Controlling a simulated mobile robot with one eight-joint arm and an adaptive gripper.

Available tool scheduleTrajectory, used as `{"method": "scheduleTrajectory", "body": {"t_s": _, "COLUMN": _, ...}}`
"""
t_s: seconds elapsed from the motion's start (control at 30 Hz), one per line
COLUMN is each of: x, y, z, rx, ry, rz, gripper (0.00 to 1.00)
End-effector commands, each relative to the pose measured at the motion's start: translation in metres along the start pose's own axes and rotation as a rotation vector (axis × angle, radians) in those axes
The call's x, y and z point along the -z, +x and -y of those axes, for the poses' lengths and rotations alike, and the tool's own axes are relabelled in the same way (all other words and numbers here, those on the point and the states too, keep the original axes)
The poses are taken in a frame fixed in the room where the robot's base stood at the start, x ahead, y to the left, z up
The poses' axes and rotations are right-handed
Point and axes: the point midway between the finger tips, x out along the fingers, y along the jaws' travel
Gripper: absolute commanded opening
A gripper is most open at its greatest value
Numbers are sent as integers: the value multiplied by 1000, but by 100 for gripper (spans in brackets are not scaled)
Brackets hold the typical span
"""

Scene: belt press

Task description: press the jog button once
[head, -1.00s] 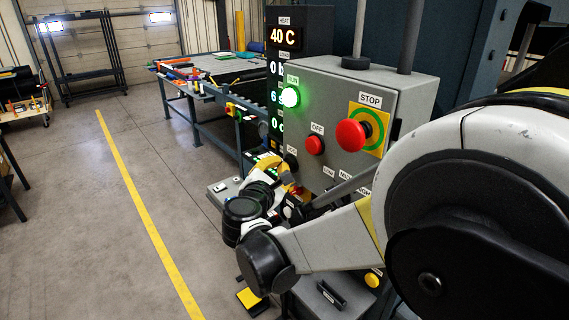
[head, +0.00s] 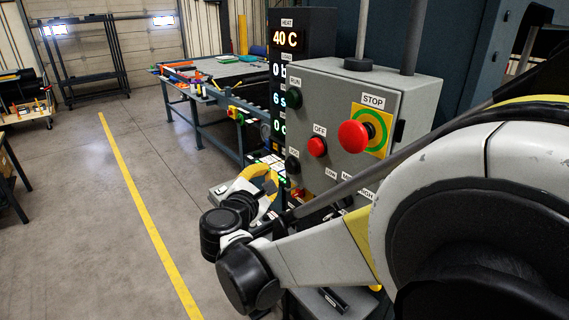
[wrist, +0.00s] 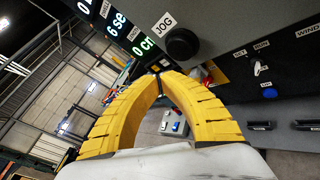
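The jog button (head: 292,164) is a round black knob low on the left of the grey control box. It shows larger in the wrist view (wrist: 182,45), beside its white JOG label. My gripper (head: 272,186) has yellow fingers and is in front of the box, below and left of the button in the head view. In the wrist view the fingertips (wrist: 160,74) come together with nothing seen between them. They appear below and left of the button, apart from it in the picture; the exact gap in depth cannot be told.
The box (head: 345,90) also carries a dark RUN lamp (head: 294,99), a red OFF button (head: 317,147) and a large red STOP button (head: 353,136). A display column (head: 289,20) reads 40 C at top. A blue knob (wrist: 270,93) and switches are right in the wrist view. Open floor lies left.

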Motion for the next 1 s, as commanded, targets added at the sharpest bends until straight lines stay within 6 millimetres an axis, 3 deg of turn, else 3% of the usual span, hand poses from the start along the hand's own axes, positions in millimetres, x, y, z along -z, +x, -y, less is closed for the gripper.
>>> {"method": "scheduleTrajectory", "body": {"t_s": 0.3, "x": 10, "y": -18, "z": -10, "rx": -1, "ry": 0, "rz": 0, "gripper": 0}}
{"method": "scheduleTrajectory", "body": {"t_s": 0.87, "x": 10, "y": -18, "z": -10, "rx": 0, "ry": 0, "rz": 0, "gripper": 0}}
{"method": "scheduleTrajectory", "body": {"t_s": 1.0, "x": 8, "y": -14, "z": 10, "rx": 36, "ry": 53, "rz": -16, "gripper": 0}}
